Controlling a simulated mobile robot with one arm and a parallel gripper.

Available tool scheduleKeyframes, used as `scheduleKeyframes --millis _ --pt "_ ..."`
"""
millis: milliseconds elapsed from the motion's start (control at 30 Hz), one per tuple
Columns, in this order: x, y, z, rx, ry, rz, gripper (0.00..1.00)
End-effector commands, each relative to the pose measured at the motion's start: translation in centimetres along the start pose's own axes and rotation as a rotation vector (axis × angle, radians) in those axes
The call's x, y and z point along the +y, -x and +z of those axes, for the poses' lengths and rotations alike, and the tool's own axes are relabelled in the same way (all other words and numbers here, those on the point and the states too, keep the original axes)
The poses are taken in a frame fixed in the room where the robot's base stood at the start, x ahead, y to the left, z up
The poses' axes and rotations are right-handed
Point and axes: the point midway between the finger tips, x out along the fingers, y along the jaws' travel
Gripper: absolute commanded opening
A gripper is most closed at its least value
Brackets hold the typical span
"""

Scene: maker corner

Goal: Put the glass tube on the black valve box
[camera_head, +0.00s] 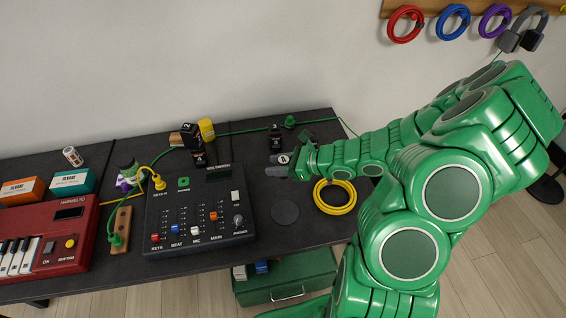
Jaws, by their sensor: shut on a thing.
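My gripper (277,165) reaches in from the right, low over the black table near its back. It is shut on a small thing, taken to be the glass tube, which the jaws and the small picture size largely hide. No other glass tube can be made out. A small black box (276,134) with light markings stands upright just behind the gripper. Another black box (190,133) stands farther left by the back edge, with a further dark box (199,158) in front of it. I cannot tell which of these is the valve box.
A yellow box (206,128) stands by the left black boxes. A black mixer (190,220) fills the middle. A coiled yellow cable (334,208) and a dark round pad (285,212) lie in front of the gripper. A green cable (240,132) runs along the back.

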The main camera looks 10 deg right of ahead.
Motion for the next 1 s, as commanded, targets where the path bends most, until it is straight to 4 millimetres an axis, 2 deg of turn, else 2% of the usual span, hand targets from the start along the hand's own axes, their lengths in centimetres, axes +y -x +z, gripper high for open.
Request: scheduleKeyframes --millis 167,400,600,700,867,1000 --pt "-1.4 1.9 1.2 -0.006 0.0 -0.022 0.08" --pt "-4.2 6.7 4.3 -0.014 -0.012 -0.065 0.08" --pt "-5.7 10.6 6.6 -0.007 -0.024 -0.091 0.08" --pt "-6.0 12.0 7.4 -0.004 -0.032 -0.097 0.08" --pt "-6.2 13.2 8.1 -0.002 -0.041 -0.101 0.08" --pt "-6.8 13.1 8.1 0.0 -0.044 -0.1 0.08"
